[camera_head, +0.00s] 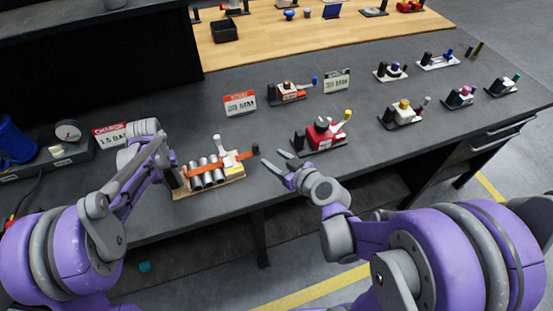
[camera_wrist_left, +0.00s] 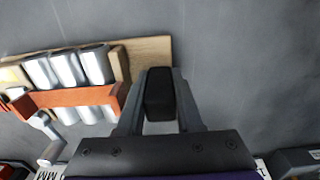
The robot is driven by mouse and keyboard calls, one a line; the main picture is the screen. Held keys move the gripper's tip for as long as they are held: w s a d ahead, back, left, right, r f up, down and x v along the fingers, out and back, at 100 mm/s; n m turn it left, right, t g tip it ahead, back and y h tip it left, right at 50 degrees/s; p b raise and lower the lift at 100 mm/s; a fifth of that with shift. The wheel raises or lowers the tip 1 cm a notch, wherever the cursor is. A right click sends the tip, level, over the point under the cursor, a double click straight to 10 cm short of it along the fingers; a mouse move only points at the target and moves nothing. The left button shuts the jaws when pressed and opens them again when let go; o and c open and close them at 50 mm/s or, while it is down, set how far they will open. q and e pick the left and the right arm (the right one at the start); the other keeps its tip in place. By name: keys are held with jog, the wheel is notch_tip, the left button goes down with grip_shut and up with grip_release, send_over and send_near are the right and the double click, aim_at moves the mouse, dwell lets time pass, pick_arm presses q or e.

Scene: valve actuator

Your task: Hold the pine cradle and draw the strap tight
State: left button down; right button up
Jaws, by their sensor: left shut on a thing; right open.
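The pine cradle (camera_head: 240,177) lies on the dark bench and carries several grey metal cylinders (camera_head: 207,180). My left gripper (camera_head: 171,178) is shut on a black block at the cradle's left end. In the left wrist view, the black block (camera_wrist_left: 160,92) sits between the fingers beside the pine board (camera_wrist_left: 151,51). My right gripper (camera_head: 274,159) is open and empty, a little right of the strap's tip and apart from it.
A red clamp device (camera_head: 322,134) stands close right of my right gripper. An orange-topped sign (camera_head: 240,103) and another device (camera_head: 289,93) are behind. A gauge (camera_head: 68,132) and a red-topped sign (camera_head: 110,136) stand left. Bare bench lies behind the cradle.

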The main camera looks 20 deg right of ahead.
pick_arm(q)
jog(key=shift+s+f, duration=0.2)
jog(key=shift+f, duration=0.05)
jog(key=shift+c, duration=2.4)
grip_release()
jog(key=shift+w+r, duration=0.1)
jog(key=shift+r, duration=0.1)
